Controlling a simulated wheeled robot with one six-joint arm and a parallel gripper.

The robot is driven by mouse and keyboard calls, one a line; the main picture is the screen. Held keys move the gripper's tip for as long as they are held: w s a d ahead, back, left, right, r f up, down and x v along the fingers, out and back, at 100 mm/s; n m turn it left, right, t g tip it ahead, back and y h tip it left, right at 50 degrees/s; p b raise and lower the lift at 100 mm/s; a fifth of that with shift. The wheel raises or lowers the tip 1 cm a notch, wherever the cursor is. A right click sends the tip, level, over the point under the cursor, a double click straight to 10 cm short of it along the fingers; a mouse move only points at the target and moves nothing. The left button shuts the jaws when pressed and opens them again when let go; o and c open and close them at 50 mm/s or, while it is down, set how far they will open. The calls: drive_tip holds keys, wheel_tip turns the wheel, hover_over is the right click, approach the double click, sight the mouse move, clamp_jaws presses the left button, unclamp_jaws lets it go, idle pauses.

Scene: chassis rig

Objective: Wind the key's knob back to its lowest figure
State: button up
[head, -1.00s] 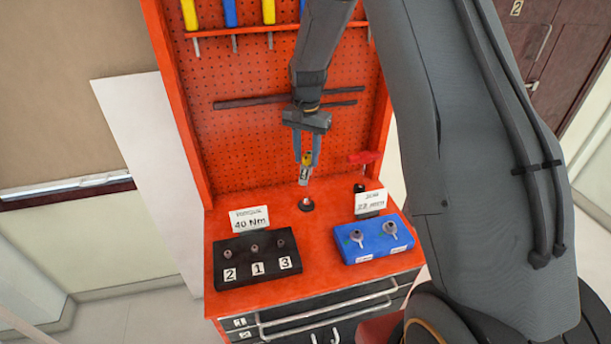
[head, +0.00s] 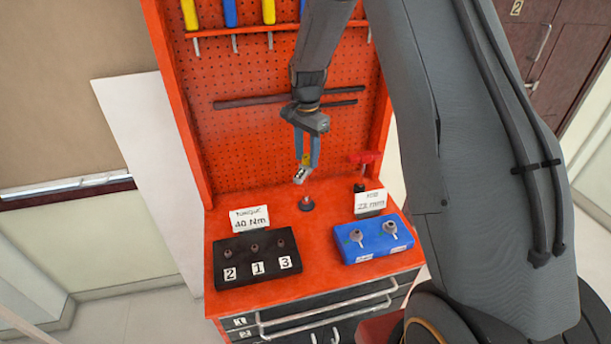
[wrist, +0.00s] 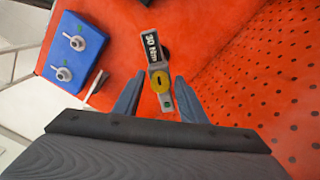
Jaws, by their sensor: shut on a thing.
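The key (head: 299,176) is a small grey piece with a yellow knob (head: 306,160), above the red bench top. In the wrist view the key's dark window (wrist: 151,47) reads 30 Nm, and the round yellow knob (wrist: 160,81) faces my camera. My gripper (head: 308,163) is shut on the knob end of the key, its two blue-grey fingers on either side. In the head view the key's grey body slants down to the left. A dark round post (head: 306,203) stands on the bench below it; whether they touch is unclear.
A black block (head: 240,270) with sockets numbered 2, 1, 3 sits front left, before a card (head: 249,219) reading 40 Nm. A blue block (head: 350,256) holds two grey pieces at right, by a 22 mm card (head: 370,201). A red pegboard (head: 260,140) rises behind.

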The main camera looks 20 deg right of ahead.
drive_tip(key=n, duration=0.5)
drive_tip(key=shift+n, duration=0.3)
drive_tip(key=shift+c, duration=1.2)
drive_tip(key=shift+o, duration=0.9)
drive_tip(key=n, duration=0.5)
drive_tip(key=shift+n, duration=0.3)
drive_tip(key=o, duration=0.3)
drive_tip(key=m, duration=0.4)
drive_tip(key=shift+m, duration=0.3)
drive_tip(key=m, duration=0.6)
drive_tip(key=shift+m, duration=0.3)
